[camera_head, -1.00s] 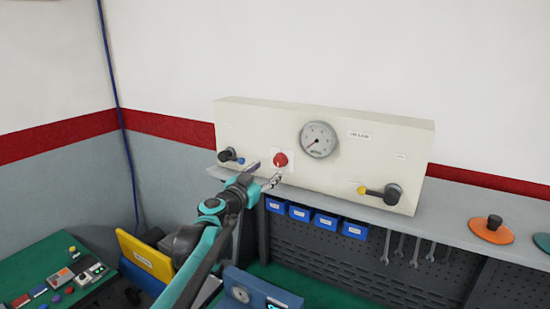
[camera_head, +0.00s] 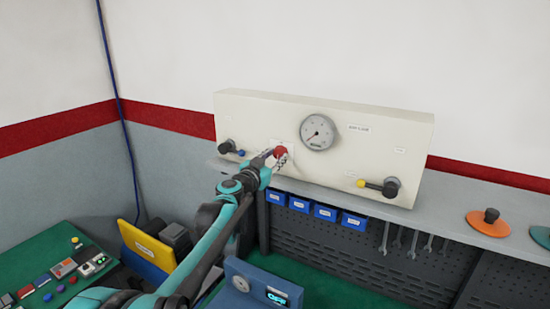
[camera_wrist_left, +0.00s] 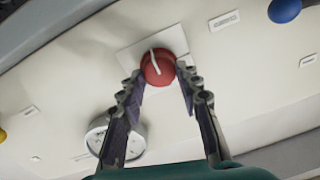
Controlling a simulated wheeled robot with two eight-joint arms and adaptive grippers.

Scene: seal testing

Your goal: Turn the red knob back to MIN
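The red knob (camera_head: 280,152) is on the front of the cream panel (camera_head: 245,115), left of the gauge. In the left wrist view the knob (camera_wrist_left: 158,68) has a pale pointer line across its face and sits on a white square plate. My left gripper (camera_head: 273,158) is at the knob. In the left wrist view its fingers (camera_wrist_left: 160,82) are spread, one on each side of the knob. I cannot tell whether they touch it. The MIN mark is too small to read. My right gripper is not in view.
The round gauge (camera_head: 318,131) is right of the knob. A blue-tipped lever (camera_head: 230,148) is to the left and a yellow-tipped lever (camera_head: 378,186) to the right. Blue bins (camera_head: 300,205) and wrenches hang below the grey shelf (camera_head: 450,215).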

